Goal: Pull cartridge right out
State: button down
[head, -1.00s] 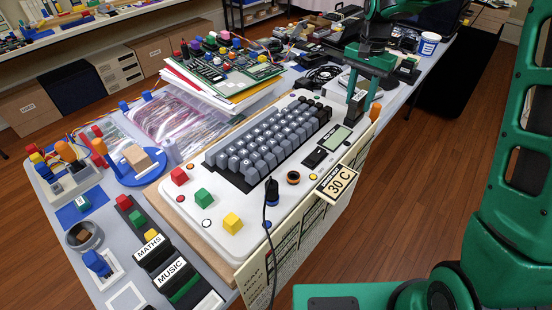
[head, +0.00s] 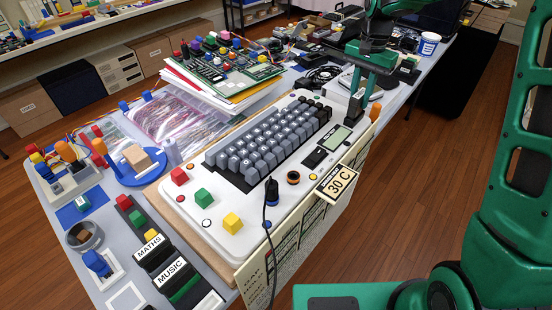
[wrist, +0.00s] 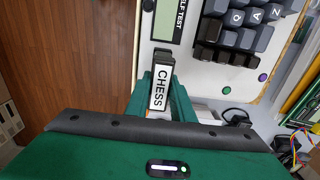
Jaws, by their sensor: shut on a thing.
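A black cartridge with a white CHESS label (wrist: 161,88) is between the fingers of my gripper (wrist: 160,100) in the wrist view. My gripper is shut on it. In the head view my gripper (head: 362,96) stands at the far right end of the white keyboard console (head: 216,228), with the dark cartridge (head: 355,108) below its fingers. The cartridge's dark end is at the console's edge by the SELF TEST display (wrist: 166,22). The slot is hidden, so I cannot tell how deep the cartridge sits.
MATHS (head: 150,247) and MUSIC (head: 172,272) cartridges stand in a rack at the near left. A 30 C sign (head: 338,184) is on the console's front edge. A circuit board (head: 225,65) lies on papers behind the keys. Open floor lies right of the table.

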jog(key=shift+r, duration=0.5)
jog(key=shift+r, duration=2.65)
